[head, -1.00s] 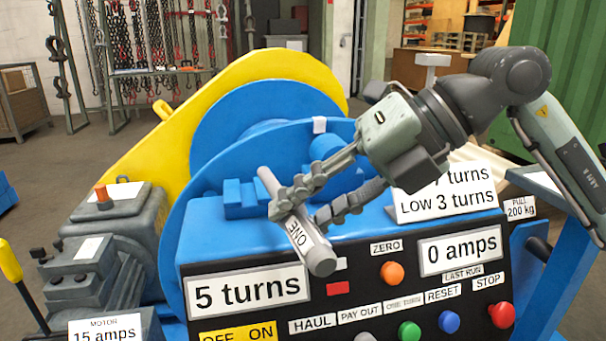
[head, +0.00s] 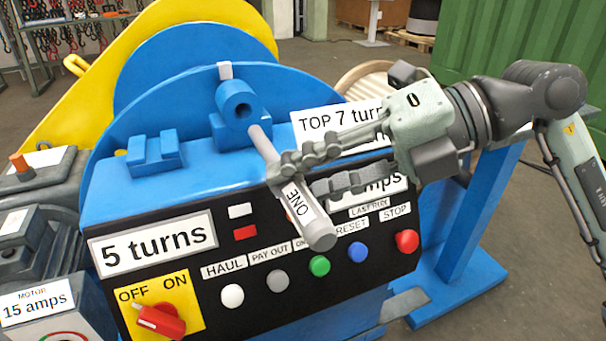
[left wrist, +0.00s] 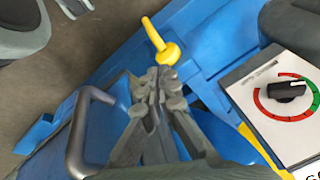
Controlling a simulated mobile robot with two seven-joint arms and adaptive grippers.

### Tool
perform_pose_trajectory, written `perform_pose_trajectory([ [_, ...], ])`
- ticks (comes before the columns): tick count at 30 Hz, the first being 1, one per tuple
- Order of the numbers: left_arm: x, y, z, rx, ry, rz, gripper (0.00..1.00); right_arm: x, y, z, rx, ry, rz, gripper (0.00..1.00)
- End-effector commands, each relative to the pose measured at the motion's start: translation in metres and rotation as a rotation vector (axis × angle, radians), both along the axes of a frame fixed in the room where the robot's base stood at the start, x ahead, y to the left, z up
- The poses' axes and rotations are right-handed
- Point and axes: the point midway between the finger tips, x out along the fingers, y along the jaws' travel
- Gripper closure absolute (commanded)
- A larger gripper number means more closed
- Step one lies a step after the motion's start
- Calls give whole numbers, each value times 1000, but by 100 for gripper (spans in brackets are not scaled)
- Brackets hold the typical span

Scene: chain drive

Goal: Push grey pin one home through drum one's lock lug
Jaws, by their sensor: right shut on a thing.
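Grey pin one (head: 282,183), a rod with a white "ONE" label, is held by my right gripper (head: 290,175). It slants above the black control panel, its thick end toward me and its thin far end pointing at drum one's lock lug (head: 240,102). The lug is a blue round boss with a dark hole, beside the drum's blue flange (head: 190,95). The pin's far end shows just below and in front of the hole; I cannot tell whether it touches the lug. My left gripper (left wrist: 160,85) looks shut and empty in the left wrist view.
A blue notched block (head: 155,155) stands left of the lug. The panel (head: 290,262) carries several buttons and a red switch (head: 160,320).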

Motion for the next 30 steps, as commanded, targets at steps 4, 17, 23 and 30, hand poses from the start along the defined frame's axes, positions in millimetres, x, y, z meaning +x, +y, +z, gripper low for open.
perform_pose_trajectory([
  [4, 1, 0, -3, -3, 2, 0, 100, 5, 1, 2, 2, -1, -2, 100],
  [17, 3, 0, -23, -11, 15, -3, 100, 41, 13, 4, 3, -3, -2, 100],
  [23, 6, 0, -32, -15, 18, -4, 100, 52, 17, 2, 2, -4, -2, 100],
  [30, 12, -2, -34, -22, 7, -3, 100, 56, 18, 2, 1, -4, -2, 100],
])
